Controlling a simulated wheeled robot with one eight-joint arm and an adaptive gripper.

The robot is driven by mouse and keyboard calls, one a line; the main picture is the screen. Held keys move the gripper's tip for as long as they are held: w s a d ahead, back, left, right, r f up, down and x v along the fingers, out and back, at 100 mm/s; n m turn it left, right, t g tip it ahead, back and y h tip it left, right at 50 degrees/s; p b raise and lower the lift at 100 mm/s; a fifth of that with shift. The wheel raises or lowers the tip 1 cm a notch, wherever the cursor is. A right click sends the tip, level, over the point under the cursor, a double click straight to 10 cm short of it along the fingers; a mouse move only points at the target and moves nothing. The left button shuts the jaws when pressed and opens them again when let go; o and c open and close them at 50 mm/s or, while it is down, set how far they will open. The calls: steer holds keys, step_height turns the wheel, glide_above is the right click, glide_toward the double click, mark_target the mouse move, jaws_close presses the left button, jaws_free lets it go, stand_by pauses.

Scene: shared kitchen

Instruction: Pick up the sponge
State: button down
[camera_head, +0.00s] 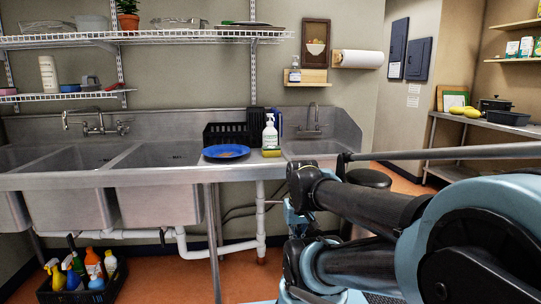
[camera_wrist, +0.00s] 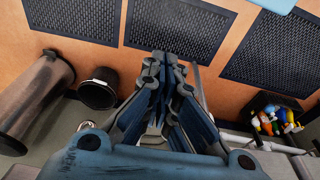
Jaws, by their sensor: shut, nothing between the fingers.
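A small yellow-green block that looks like the sponge (camera_head: 271,153) lies on the steel sink counter (camera_head: 180,178) in the head view. It sits just below a white soap bottle (camera_head: 270,134) and to the right of a blue plate (camera_head: 226,151). The sponge does not show in the wrist view. My gripper (camera_wrist: 168,62) is shut and empty in the wrist view, over the orange floor and away from the sponge. In the head view my arm fills the lower right, and I cannot make out the fingertips there.
A black dish rack (camera_head: 227,133) stands behind the plate. Sink basins lie left and right of it. A crate of spray bottles (camera_head: 82,283) is on the floor; it also shows in the wrist view (camera_wrist: 276,117). A black bin (camera_wrist: 99,89) and floor mats (camera_wrist: 180,32) surround my gripper.

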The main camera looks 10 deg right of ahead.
steer(key=c, duration=2.2)
jaws_free()
steer(key=o, duration=1)
step_height(320, 180, up, 2)
steer(key=shift+r, duration=0.15)
steer(key=shift+c, duration=0.2)
steer(key=o, duration=1.1)
steer(key=w+r, duration=0.7)
steer(key=shift+r+t, duration=0.3)
step_height(320, 180, up, 24)
steer(key=t, duration=0.2)
glide_above(272, 148)
steer(key=s, duration=0.7)
steer(key=x, duration=1.7)
steer(key=shift+s+f, duration=0.2)
steer(key=shift+s, duration=0.2)
